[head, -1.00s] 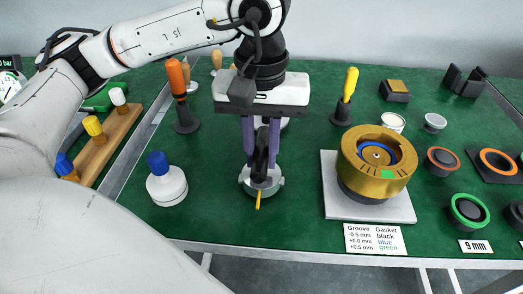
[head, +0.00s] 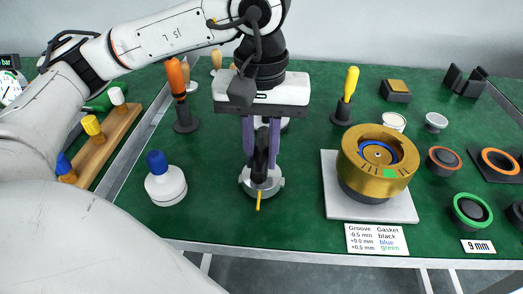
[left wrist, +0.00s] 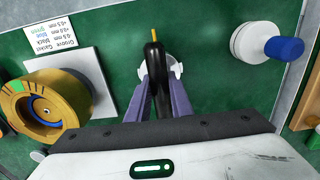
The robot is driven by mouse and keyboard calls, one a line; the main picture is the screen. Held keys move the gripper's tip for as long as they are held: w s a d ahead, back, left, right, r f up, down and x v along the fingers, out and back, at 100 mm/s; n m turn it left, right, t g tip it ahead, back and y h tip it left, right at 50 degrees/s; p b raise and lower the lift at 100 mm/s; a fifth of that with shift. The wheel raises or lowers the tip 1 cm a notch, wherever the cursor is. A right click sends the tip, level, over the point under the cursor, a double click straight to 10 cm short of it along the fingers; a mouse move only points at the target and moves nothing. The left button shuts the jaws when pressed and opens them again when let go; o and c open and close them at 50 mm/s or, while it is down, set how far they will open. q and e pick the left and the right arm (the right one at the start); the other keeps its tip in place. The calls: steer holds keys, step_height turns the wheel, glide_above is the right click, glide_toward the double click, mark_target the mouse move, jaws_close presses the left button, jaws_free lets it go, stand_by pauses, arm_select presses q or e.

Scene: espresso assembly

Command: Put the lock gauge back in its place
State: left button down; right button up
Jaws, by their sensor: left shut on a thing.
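The lock gauge (head: 261,163) seems to be the tool with a black handle and a yellow pointer (head: 258,201). My left gripper (head: 262,158) is shut on its handle, with the purple fingers on either side. A round grey metal ring-shaped part (head: 277,184) is at the tool's lower end; I cannot tell whether it is a stand or part of the tool. In the left wrist view, the black handle (left wrist: 158,92) lies between the fingers (left wrist: 160,85), partly covering the grey part (left wrist: 177,71). My right gripper is not in view.
A brass group head (head: 376,160) on a light plate stands to the right. An orange-handled tool (head: 180,90) and a yellow-handled tool (head: 349,88) stand behind. A groove and gasket card (head: 375,239) lies at the front edge.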

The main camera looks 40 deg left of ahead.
arm_select(q)
steer(key=shift+f, duration=0.15)
steer(key=shift+f+b, duration=0.3)
steer(key=shift+b, duration=0.25)
steer(key=c, duration=1.5)
jaws_free()
steer(key=shift+r, duration=0.1)
step_height(320, 180, up, 9)
steer(key=shift+r+p, duration=0.2)
steer(key=shift+p, duration=1.05)
steer(key=shift+r, duration=0.45)
